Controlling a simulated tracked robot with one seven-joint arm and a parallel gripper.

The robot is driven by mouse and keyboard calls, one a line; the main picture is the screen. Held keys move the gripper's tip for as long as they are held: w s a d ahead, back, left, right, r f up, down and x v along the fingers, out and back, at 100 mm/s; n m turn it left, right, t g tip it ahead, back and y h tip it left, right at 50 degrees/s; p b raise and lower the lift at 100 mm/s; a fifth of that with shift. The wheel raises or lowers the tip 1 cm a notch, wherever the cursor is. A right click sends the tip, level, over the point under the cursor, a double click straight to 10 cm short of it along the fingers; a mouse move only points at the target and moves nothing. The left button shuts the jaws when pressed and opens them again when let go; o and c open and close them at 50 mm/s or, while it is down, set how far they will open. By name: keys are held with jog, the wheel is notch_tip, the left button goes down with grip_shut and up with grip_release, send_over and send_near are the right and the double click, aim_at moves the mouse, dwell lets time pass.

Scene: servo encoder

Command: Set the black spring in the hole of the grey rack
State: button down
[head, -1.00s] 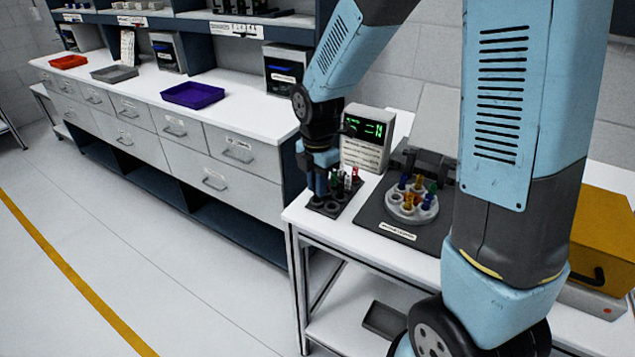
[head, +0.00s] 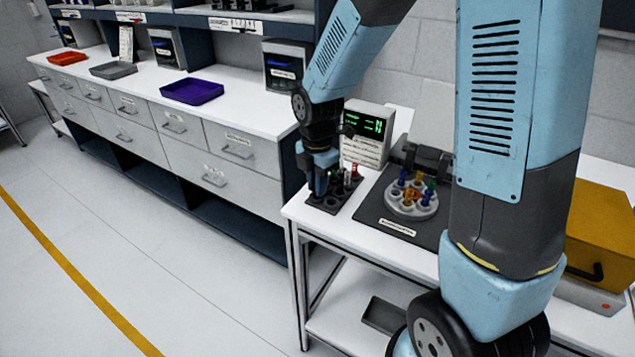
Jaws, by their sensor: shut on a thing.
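My gripper (head: 319,186) points down over the front left part of a dark grey rack (head: 329,207) on the white table. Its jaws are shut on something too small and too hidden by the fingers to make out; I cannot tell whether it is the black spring. Several small pieces, among them a red one (head: 355,171) and dark and white ones, stand in the rack just right of and behind my fingers. Whether the held thing touches the rack cannot be told.
A display unit with green characters (head: 366,135) stands close behind the rack. To the right, a round grey holder (head: 411,207) with several coloured pieces sits on a dark mat (head: 380,219). A yellow box (head: 601,232) is far right. A purple tray (head: 192,91) lies on the left counter.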

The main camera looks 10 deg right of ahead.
jog(key=shift+f, duration=0.4)
dwell(0.3)
jog(key=c, duration=1)
grip_release()
jog(key=shift+r, duration=3.05)
